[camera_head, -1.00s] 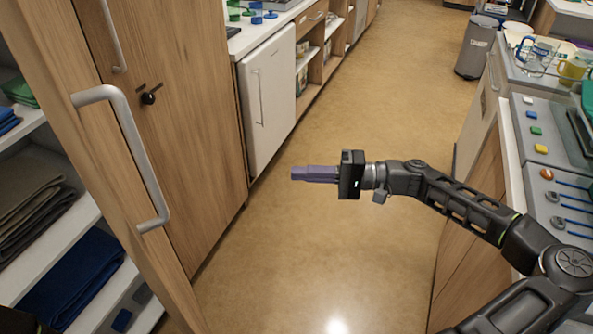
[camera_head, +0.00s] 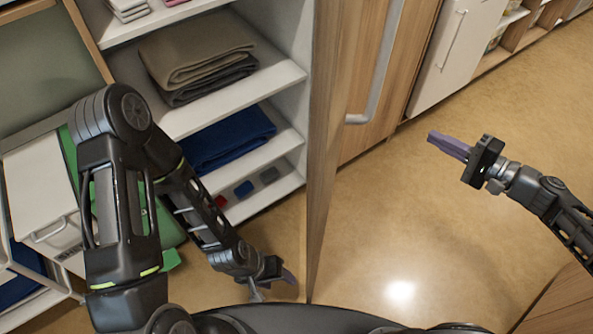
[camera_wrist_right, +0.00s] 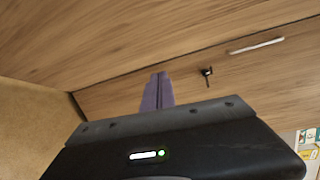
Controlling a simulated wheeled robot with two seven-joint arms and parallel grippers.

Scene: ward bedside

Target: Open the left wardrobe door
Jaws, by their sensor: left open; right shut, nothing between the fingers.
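A wooden wardrobe door (camera_head: 328,150) stands open in the head view, seen nearly edge-on. My right gripper (camera_head: 448,146) is shut and empty, right of the door and apart from the handle. Its purple fingers (camera_wrist_right: 157,92) point toward wood panels in the right wrist view.
Folded brown and grey cloths (camera_head: 195,55) and a blue cloth (camera_head: 228,140) lie on the shelves. A white cabinet (camera_head: 455,45) stands beyond the door. A black lock (camera_wrist_right: 207,72) and a bar handle (camera_wrist_right: 257,44) show in the right wrist view. The floor (camera_head: 420,220) right of the door is clear.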

